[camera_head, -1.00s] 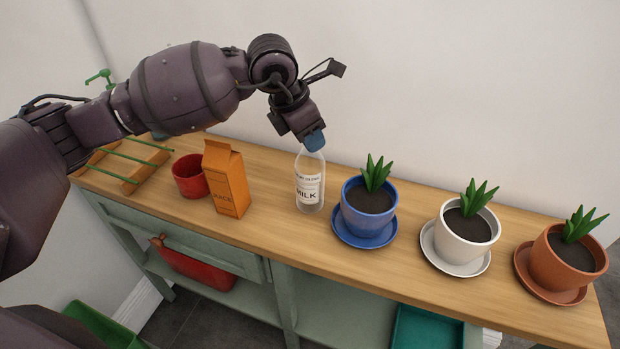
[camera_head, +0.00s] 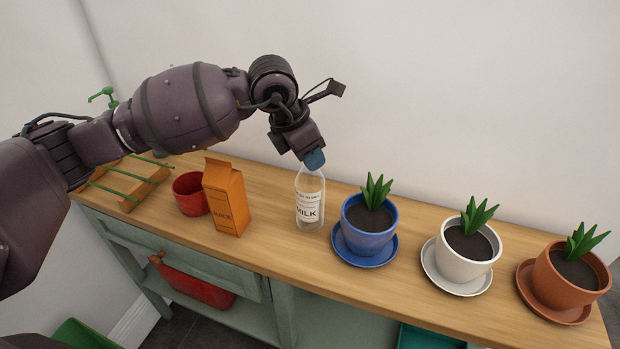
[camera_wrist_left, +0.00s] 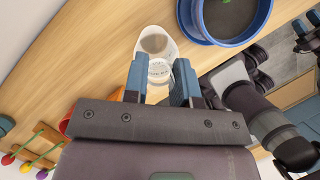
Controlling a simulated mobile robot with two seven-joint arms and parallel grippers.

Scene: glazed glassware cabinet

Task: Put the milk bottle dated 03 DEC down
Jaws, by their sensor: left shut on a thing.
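The milk bottle (camera_head: 310,200) is clear glass with a white label reading MILK; its date is too small to read. It is upright on the wooden worktop (camera_head: 290,262), or so close above it that I cannot tell a gap. My left gripper (camera_head: 314,160) is shut on the bottle's neck from above, its blue fingertips hiding the top. In the left wrist view the bottle (camera_wrist_left: 157,45) lies between and beyond the two blue fingers (camera_wrist_left: 160,84).
An orange juice carton (camera_head: 225,198) and red mug (camera_head: 191,194) stand left of the bottle. A blue pot (camera_head: 367,235) on a blue saucer is close on its right, then white (camera_head: 465,258) and terracotta (camera_head: 570,280) pots. A wooden rack (camera_head: 130,185) is far left. Worktop in front of the bottle is clear.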

